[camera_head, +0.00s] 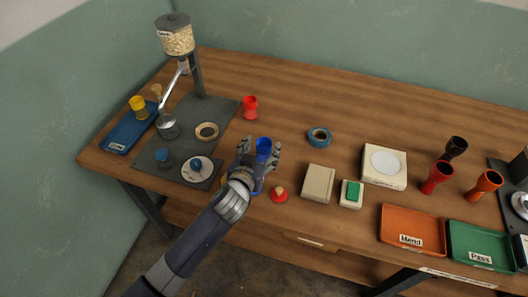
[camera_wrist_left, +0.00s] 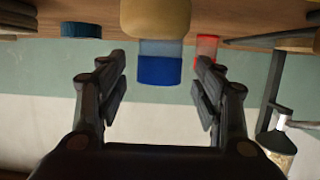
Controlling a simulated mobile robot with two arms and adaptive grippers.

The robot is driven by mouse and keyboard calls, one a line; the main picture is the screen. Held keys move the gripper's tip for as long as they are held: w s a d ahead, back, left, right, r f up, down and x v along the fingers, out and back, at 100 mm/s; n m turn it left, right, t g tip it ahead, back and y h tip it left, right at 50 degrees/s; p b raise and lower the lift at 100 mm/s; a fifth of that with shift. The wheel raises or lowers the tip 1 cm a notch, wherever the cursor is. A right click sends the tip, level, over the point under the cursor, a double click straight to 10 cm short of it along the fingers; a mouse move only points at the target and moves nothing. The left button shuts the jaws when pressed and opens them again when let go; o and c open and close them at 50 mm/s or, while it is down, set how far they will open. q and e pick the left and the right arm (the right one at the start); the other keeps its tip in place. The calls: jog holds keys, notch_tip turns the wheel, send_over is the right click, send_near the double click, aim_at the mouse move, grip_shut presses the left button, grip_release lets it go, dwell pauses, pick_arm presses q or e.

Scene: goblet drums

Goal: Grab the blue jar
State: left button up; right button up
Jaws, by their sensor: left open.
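No contact is visible. My right gripper is not in view.
A grain dispenser (camera_head: 176,40) stands at the left. The back middle is clear.

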pick_arm(q)
jog(key=shift+x, duration=1.45)
jog(key=shift+r, duration=0.1)
jog(key=c, duration=1.2)
